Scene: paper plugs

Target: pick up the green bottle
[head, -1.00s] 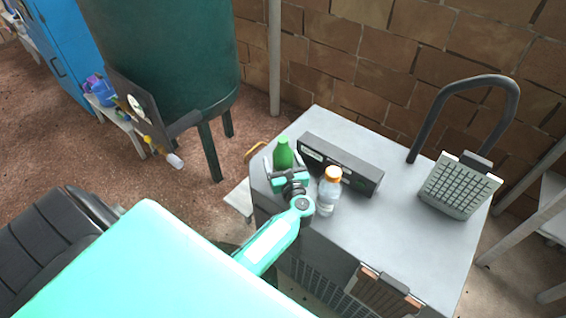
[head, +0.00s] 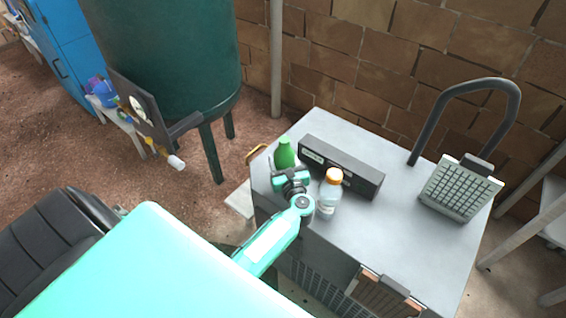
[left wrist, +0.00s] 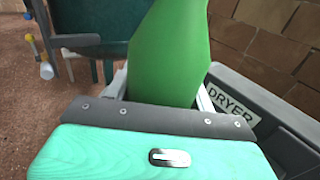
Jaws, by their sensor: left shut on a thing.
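The green bottle (head: 285,153) stands near the left back edge of the grey cabinet top. In the left wrist view the green bottle (left wrist: 172,55) rises between the fingers, its upper part leaving the frame. My left gripper (head: 284,170) is shut on the bottle; in the left wrist view its fingers (left wrist: 165,90) lie on both sides of it. The bottle's lower part is hidden by the gripper, so I cannot tell whether it touches the top. My right gripper is not in view.
The grey cabinet top (head: 400,235) carries a clear bottle with an orange cap (head: 328,195) close right of my gripper. A dark box (head: 345,170) labelled DRYER lies just behind. A meshed panel (head: 460,188) stands at the right. The top's middle is free.

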